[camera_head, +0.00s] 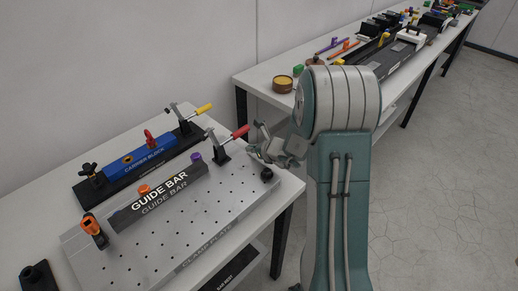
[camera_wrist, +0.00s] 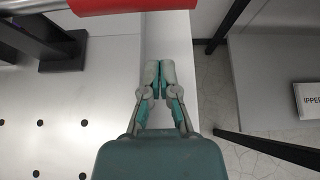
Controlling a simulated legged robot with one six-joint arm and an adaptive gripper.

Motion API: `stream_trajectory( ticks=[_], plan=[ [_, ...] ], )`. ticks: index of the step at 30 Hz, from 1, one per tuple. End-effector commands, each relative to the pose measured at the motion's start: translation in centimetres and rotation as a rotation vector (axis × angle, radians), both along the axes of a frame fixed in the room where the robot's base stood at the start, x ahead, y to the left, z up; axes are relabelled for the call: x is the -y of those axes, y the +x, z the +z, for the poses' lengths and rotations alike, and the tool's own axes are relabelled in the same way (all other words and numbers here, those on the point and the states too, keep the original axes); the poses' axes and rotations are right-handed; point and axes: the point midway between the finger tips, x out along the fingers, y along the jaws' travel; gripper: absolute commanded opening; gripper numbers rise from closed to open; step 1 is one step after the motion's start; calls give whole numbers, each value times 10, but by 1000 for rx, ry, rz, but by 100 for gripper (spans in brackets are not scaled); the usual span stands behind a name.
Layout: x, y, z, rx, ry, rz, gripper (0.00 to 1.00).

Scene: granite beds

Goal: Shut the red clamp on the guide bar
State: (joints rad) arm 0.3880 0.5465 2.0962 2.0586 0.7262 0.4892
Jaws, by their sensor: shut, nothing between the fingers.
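The red clamp (camera_head: 219,151) stands on the perforated clamp plate (camera_head: 205,229), beside the right end of the grey guide bar (camera_head: 160,199). Its red handle (camera_head: 240,131) sticks out to the right, and its metal arm points up, off the bar. My gripper (camera_head: 258,139) is just right of the red handle, over the table's right end; I cannot tell whether they touch. In the wrist view, my gripper (camera_wrist: 159,72) has its fingertips together and empty. The red handle (camera_wrist: 125,5) crosses the top edge, and the clamp's black base (camera_wrist: 64,52) is at upper left.
A blue carrier block (camera_head: 141,162) with a yellow-handled clamp (camera_head: 190,118) lies behind the guide bar. An orange clamp (camera_head: 94,232) stands near the bar's left end. A black knob (camera_head: 266,175) sits at the plate's right corner. Open floor (camera_head: 440,180) lies right of the table.

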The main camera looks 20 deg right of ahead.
Motion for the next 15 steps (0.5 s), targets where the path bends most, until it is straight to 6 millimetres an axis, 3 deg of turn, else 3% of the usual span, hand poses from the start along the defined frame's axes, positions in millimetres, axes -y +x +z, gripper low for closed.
stream_trajectory(
  ticks=[2, 9, 15],
  plan=[
    [-4, 8, -6, -2, 0, 2, 0],
    [-6, 13, 24, 3, -2, 2, 0],
    [-7, 15, 34, 2, -1, 1, 0]
  ],
)
